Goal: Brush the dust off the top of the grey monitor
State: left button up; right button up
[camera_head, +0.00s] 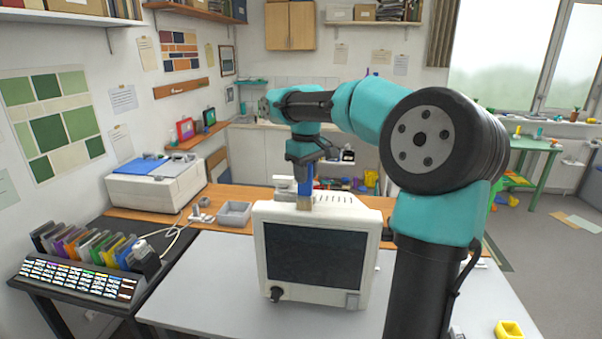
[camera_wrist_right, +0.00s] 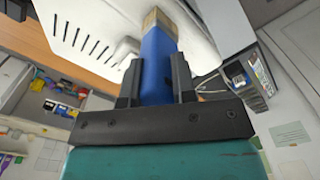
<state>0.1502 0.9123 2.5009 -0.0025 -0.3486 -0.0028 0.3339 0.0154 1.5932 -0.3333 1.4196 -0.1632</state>
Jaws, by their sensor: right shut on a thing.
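The grey monitor (camera_head: 312,255) stands upright on the light grey table, its dark screen facing me. My right gripper (camera_head: 306,165) is above the monitor's top and is shut on a brush with a blue handle (camera_head: 305,184). The brush points down, and its tan bristle end (camera_head: 304,202) is at the monitor's top edge; whether it touches is hard to tell. In the right wrist view the blue brush (camera_wrist_right: 158,62) sits between the fingers, with the monitor's slotted top (camera_wrist_right: 85,25) beyond it. I cannot make out dust. My left gripper is not in view.
A grey tray (camera_head: 234,214) lies left behind the monitor. A white printer-like box (camera_head: 155,184) and a row of coloured folders (camera_head: 90,246) are at the left. A yellow object (camera_head: 508,330) is at the front right. The table (camera_head: 215,285) is clear left of the monitor.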

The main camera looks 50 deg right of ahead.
jog(key=shift+f, duration=0.15)
jog(key=shift+s+d, duration=0.35)
jog(key=shift+s, duration=0.2)
jog(key=shift+w, duration=0.1)
jog(key=shift+w+a+r, duration=0.1)
jog(key=shift+w+a, duration=0.2)
jog(key=shift+w, duration=0.2)
jog(key=shift+w+a+r, duration=0.1)
jog(key=shift+w+a, duration=0.2)
jog(key=shift+w, duration=0.2)
jog(key=shift+s+d, duration=0.3)
jog(key=shift+s, duration=0.25)
jog(key=shift+s+d, duration=0.3)
jog(key=shift+s, duration=0.25)
jog(key=shift+w, duration=0.1)
